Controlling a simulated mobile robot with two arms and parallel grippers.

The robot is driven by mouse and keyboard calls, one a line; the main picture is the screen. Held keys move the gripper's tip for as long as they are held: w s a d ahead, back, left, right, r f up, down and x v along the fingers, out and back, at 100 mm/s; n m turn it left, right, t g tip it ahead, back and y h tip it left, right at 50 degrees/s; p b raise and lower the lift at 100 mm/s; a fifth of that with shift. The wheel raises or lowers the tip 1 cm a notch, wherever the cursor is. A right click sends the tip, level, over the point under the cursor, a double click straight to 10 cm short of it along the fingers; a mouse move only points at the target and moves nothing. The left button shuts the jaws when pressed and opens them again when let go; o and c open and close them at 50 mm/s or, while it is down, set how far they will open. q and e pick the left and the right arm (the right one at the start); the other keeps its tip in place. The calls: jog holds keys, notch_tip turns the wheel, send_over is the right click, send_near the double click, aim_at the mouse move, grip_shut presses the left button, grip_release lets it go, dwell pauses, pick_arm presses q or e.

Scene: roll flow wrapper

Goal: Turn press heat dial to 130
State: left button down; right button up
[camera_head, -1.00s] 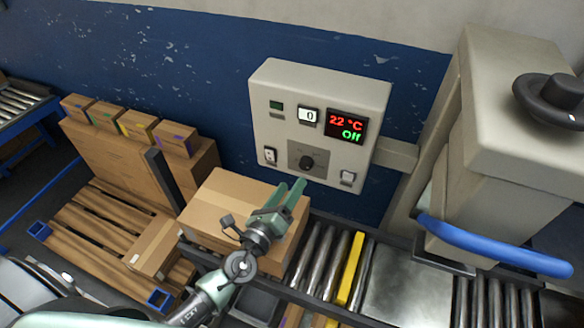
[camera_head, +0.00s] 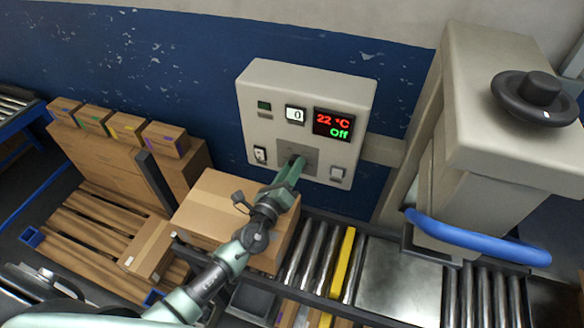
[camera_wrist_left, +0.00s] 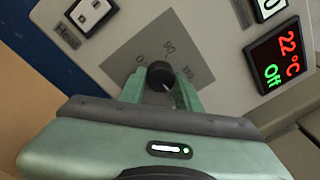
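The control box (camera_head: 345,92) is cream coloured. Its display (camera_head: 333,125) reads 22 °C and Off. My left gripper (camera_head: 294,167) reaches the plate in the head view and hides the dial there. In the left wrist view its green fingers (camera_wrist_left: 160,88) stand on either side of the knob, apart; whether they touch it is unclear. My right gripper is not in view.
A small counter display (camera_head: 295,115) shows 0. Below are a cardboard box (camera_head: 215,205) and a roller conveyor (camera_head: 318,262). The press with a blue handle (camera_head: 475,238) stands at right.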

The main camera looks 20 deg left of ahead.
pick_arm(q)
jog(key=m+p, duration=0.1)
jog(key=m, duration=0.2)
dwell(0.4)
jog(key=c, duration=1)
grip_release()
jog(key=s, duration=0.2)
jog(key=s+b, duration=0.1)
jog(key=s, duration=0.2)
jog(key=s+a, duration=0.1)
jog(key=s, duration=0.1)
jog(key=shift+s+r, duration=0.1)
jog(key=shift+s, duration=0.3)
